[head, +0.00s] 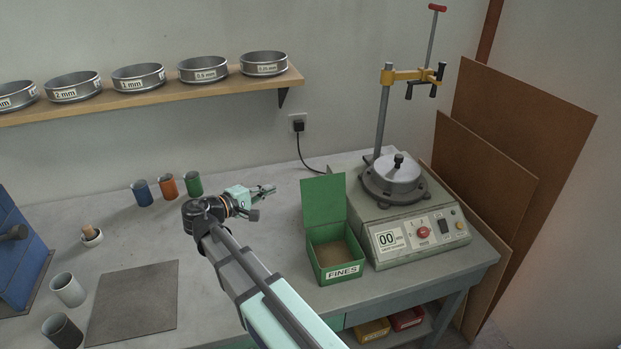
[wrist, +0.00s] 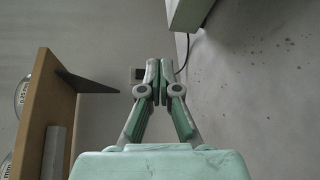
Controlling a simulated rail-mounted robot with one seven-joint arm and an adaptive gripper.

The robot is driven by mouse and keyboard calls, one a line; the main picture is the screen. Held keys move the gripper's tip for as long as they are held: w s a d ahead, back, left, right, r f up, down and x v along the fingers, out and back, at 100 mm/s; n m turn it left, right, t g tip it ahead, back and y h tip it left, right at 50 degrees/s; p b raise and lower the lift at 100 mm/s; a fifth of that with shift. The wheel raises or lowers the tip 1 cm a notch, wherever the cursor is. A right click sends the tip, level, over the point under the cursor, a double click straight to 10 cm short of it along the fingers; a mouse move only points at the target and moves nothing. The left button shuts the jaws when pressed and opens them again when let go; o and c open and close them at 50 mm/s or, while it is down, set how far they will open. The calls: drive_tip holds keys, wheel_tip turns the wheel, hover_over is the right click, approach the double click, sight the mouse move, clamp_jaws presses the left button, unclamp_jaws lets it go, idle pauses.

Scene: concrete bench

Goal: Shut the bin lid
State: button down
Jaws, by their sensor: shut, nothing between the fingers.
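The sieve shaker (head: 418,235) with its tall post stands close to the right of the bin. Blue, orange and green cups (head: 167,187) stand at the back left. A shelf with several sieves (head: 150,92) hangs above. A dark mat (head: 133,302) lies front left.

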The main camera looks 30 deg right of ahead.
sight(311, 182)
drive_tip(key=shift+m+g+h, duration=0.3)
drive_tip(key=shift+g+h, duration=0.2)
drive_tip(key=shift+g, duration=0.3)
drive_tip(key=d+p, duration=0.1)
drive_tip(key=d, duration=0.3)
drive_tip(key=s+d+p, duration=0.1)
drive_tip(key=d, duration=0.3)
drive_tip(key=s+d+r+p, duration=0.1)
drive_tip(key=d+p, duration=0.1)
drive_tip(key=d, duration=0.2)
drive_tip(key=shift+s+d, duration=0.1)
drive_tip(key=shift+d, duration=0.2)
drive_tip(key=shift+s, duration=0.45)
